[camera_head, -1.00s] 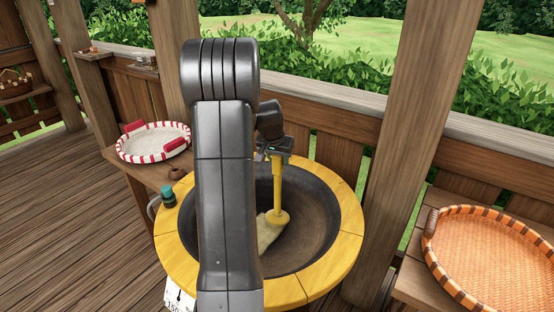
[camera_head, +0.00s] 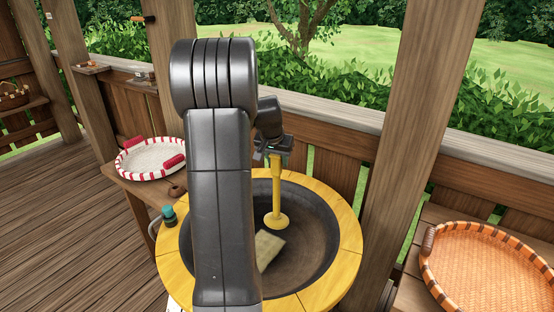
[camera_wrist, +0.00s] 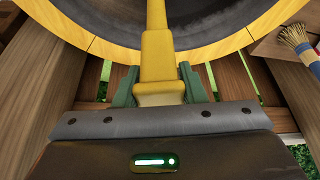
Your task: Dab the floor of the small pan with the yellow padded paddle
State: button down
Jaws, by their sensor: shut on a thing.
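The pan (camera_head: 313,235) is a dark round bowl set in a yellow segmented ring (camera_head: 343,262). My gripper (camera_head: 275,148) is over the pan's far part, shut on the yellow handle of the paddle (camera_head: 277,190). The handle points down into the pan and ends in a round yellow disc. A flat pale pad (camera_head: 269,249) shows below the disc, against the dark floor; I cannot tell whether it touches the floor or how it joins the handle. In the wrist view, green fingers (camera_wrist: 163,88) clasp the yellow handle (camera_wrist: 157,55). My arm hides the pan's left part.
A white basket with red stripes (camera_head: 150,176) stands on a wooden ledge at left. A teal-capped object (camera_head: 169,215) is at the ring's left edge. An orange woven tray (camera_head: 490,265) is on a bench at right. A post (camera_head: 415,140) rises behind the pan. A brush (camera_wrist: 297,38) shows in the wrist view.

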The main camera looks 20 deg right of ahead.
jog(key=shift+r, duration=0.1)
notch_tip(320, 180, up, 10)
jog(key=p, duration=0.6)
jog(key=shift+p, duration=0.4)
